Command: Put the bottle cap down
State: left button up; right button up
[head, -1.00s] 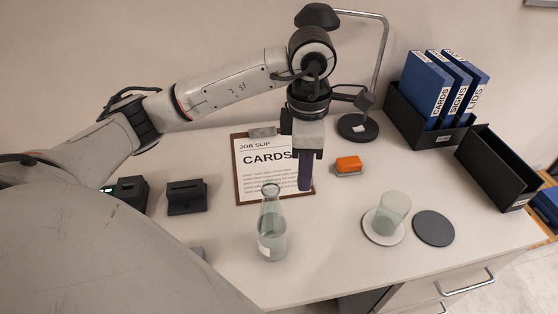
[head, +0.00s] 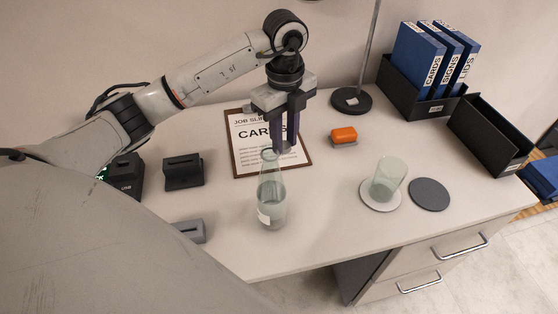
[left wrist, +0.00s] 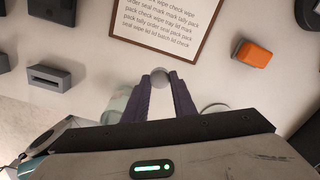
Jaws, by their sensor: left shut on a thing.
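My left gripper (head: 284,148) points down close beside the mouth of the clear glass bottle (head: 271,205) in the head view. In the left wrist view its two dark fingers (left wrist: 161,78) are shut on a small round grey bottle cap (left wrist: 160,74) at their tips. The cap is hard to make out in the head view. The bottle stands upright on the desk with a pale label low on its side. It shows partly behind the fingers in the left wrist view (left wrist: 117,103). I cannot tell whether the cap touches anything below. My right gripper is not in view.
A clipboard (head: 303,160) lies behind the gripper. An orange-topped block (head: 343,136), a glass tumbler on a pale coaster (head: 381,201) and a dark coaster (head: 429,195) are to the right. Black holders (head: 183,171) stand left.

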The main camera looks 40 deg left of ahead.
aim_at(284, 169)
pick_arm(q)
notch_tip(284, 169, down, 9)
jog(key=shift+f, duration=0.15)
dwell(0.4)
jog(key=shift+f+b, duration=0.3)
jog(key=shift+f, duration=0.2)
jog(key=shift+s+f, duration=0.1)
